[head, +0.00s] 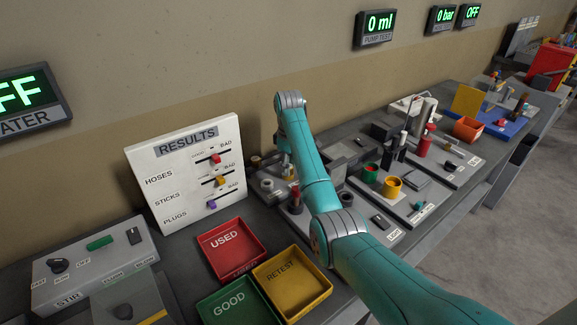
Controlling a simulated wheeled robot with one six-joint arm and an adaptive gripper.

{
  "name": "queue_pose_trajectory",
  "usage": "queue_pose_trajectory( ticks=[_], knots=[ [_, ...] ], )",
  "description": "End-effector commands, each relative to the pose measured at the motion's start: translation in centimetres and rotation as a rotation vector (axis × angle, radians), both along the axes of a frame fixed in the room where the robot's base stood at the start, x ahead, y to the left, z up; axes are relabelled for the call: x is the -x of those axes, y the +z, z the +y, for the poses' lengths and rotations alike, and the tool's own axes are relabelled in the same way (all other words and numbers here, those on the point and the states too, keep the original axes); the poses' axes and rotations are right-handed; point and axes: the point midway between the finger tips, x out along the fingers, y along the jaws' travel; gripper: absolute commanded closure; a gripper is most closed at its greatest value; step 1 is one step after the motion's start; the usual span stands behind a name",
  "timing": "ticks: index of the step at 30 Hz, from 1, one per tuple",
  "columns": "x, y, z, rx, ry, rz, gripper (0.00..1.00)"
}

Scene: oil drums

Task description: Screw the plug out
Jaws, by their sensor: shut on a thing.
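My teal arm reaches out over the bench, and my gripper (288,172) points down at a grey station plate (268,190) behind the arm. The gripper is small and partly covered by my arm. It is shut low at that station, on what seems to be the plug. The plug itself is too small and hidden to make out, and I cannot tell how far it sits in its hole.
A results board (185,172) with sliders stands left of the arm. In front are a red USED tray (262,262), a green GOOD tray (204,305) and a yellow RETEST tray (325,296).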

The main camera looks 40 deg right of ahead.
Motion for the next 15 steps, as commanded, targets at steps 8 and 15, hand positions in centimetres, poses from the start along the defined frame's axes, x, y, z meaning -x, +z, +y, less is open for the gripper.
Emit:
queue_pose_trajectory(
  ticks=[8,15],
  knots=[
    [0.10,-0.18,-0.01,-0.002,0.143,0.005,1.00],
    [0.09,-0.18,0.00,-0.002,0.141,0.005,0.46]
  ],
)
